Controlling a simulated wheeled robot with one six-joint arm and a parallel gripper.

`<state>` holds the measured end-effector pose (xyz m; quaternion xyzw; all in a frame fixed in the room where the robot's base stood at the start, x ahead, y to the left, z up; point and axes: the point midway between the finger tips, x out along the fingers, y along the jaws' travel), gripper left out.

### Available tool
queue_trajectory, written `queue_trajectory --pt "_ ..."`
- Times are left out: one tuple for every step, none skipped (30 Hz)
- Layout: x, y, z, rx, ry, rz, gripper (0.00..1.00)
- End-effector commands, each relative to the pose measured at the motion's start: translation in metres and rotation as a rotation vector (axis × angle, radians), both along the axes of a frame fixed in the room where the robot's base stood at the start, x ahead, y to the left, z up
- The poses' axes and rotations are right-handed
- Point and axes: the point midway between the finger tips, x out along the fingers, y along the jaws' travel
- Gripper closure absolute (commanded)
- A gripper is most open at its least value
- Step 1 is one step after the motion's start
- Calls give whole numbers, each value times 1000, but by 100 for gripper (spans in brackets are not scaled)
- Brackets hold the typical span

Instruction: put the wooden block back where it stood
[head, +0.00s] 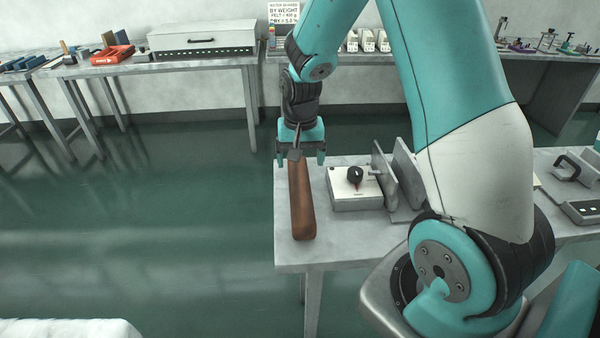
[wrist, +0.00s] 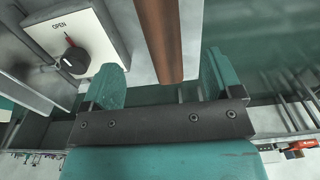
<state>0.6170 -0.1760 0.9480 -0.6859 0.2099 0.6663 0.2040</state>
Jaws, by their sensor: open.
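The wooden block (head: 302,205) is a long reddish-brown bar. It lies along the left part of the grey table (head: 345,245), its near end towards me. My gripper (head: 300,158) points down at the block's far end, its two teal fingers apart. In the wrist view the block (wrist: 163,35) runs up the picture from between the open fingers, with a gap visible on both sides. I cannot tell how high the fingertips are above the table.
A white box with a black knob (head: 342,188), marked OPEN in the wrist view, stands right of the block. Upright grey plates (head: 385,178) stand beside it. Green floor is open to the left. Benches with tools and a grey case (head: 202,38) line the back wall.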

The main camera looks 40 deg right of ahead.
Motion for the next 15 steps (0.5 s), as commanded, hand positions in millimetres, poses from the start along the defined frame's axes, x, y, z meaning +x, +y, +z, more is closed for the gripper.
queue_trajectory --pt "0 2 5 2 -4 6 15" --pt "-1 5 9 5 -6 18 15" --pt "-3 13 17 14 -12 45 15" --pt "-5 21 24 24 -18 74 15" --pt "-8 32 32 36 -26 114 15" --pt "-15 50 46 57 -40 180 15" --pt "-23 66 58 76 -50 242 15" --pt "-31 83 69 96 -63 309 15" --pt "-47 105 85 124 -78 406 15" --pt "-60 121 96 146 -90 482 15" --pt "-74 137 107 167 -102 559 15" --pt "-94 155 119 193 -116 659 15" --pt "-109 168 127 212 -126 731 15" --pt "-124 178 134 228 -137 802 15" --pt "-143 190 142 249 -149 889 15"
